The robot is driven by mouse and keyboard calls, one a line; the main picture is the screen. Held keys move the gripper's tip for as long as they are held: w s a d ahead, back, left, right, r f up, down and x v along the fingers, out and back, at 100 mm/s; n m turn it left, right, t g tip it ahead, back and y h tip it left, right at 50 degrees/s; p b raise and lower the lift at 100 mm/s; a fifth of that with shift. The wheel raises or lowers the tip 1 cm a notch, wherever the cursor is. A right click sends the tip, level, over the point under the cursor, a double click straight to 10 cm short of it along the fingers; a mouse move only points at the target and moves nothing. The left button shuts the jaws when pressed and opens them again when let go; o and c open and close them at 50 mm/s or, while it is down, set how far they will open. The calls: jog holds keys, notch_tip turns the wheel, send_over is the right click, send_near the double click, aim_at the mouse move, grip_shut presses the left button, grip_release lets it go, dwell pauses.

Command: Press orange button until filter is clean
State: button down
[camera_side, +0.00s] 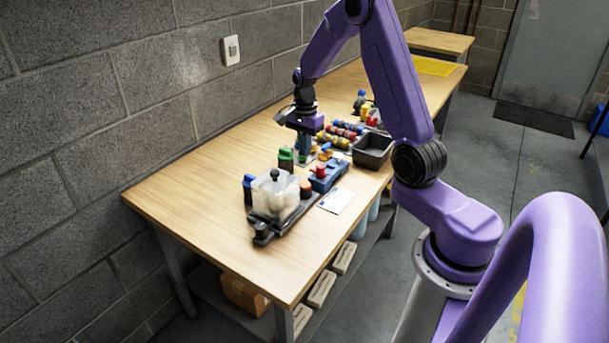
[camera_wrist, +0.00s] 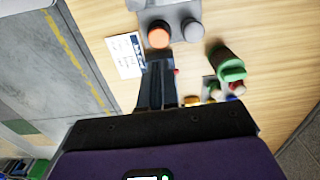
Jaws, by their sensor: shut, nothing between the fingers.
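The orange button (camera_wrist: 159,34) sits on a grey panel (camera_wrist: 176,10) beside a grey button (camera_wrist: 192,29) in the wrist view. In the side view the orange button (camera_side: 306,187) shows small beside a clear box (camera_side: 275,195) with a black knob and cloudy pale contents. I cannot tell how clean the filter is. In the side view my gripper (camera_side: 304,158) is over the table, behind the clear box.
A white printed card (camera_wrist: 126,53) lies left of my fingers. A green-capped bottle (camera_wrist: 228,66) stands to the right. A blue block with a red top (camera_side: 326,176), a dark tray (camera_side: 373,150) and several coloured parts (camera_side: 343,132) crowd the area. The table's near-left end is clear.

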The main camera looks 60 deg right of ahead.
aim_at(305, 183)
notch_tip(305, 183, down, 10)
jog(key=shift+a+r, duration=0.1)
jog(key=shift+r, duration=0.05)
dwell(0.5)
jog(key=shift+f, duration=0.95)
notch_tip(305, 183, up, 14)
jog(key=shift+r, duration=0.1)
dwell(0.8)
